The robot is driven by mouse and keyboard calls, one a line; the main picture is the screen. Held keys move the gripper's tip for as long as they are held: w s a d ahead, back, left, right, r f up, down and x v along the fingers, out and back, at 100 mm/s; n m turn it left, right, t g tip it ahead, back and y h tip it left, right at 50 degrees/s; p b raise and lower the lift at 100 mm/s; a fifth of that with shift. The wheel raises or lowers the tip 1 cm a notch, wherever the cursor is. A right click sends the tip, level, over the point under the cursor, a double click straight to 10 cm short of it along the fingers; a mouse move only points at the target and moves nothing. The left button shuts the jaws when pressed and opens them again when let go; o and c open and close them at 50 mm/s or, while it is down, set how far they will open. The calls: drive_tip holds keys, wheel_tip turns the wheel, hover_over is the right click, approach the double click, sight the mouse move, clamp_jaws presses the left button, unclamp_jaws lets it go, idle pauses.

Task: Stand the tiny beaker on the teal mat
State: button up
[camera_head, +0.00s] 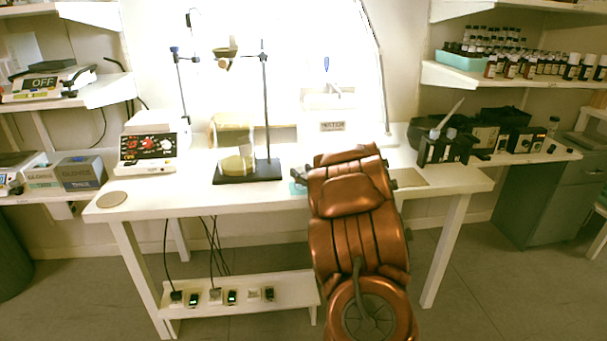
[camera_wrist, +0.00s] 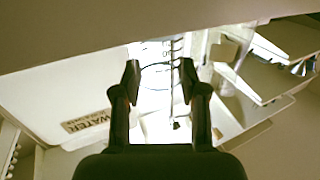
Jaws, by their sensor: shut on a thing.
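The teal mat (camera_head: 297,188) shows only as a small patch on the white table, left of my arm. The rest of it is hidden behind my arm. My gripper (camera_wrist: 160,72) has its two dark fingers on either side of a clear glass thing, which I take to be the tiny beaker (camera_wrist: 158,84). Its thin dark rim line shows between the fingertips. In the head view only a dark bit of my gripper (camera_head: 299,175) shows, over the mat patch. The beaker is hidden there. I cannot tell whether its base touches the mat.
A stand with a dark base (camera_head: 247,172) and glassware is left of my gripper on the table (camera_head: 200,199). A hotplate (camera_head: 147,148) and a round tan disc (camera_head: 112,199) are farther left. A black rack (camera_head: 445,146) and a tan pad (camera_head: 408,178) are at right.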

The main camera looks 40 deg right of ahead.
drive_tip(key=shift+f, duration=0.1)
drive_tip(key=o, duration=1.1)
drive_tip(key=shift+r, duration=0.2)
drive_tip(key=p+v, duration=0.1)
drive_tip(key=v, duration=1.1)
drive_tip(key=shift+f, duration=0.1)
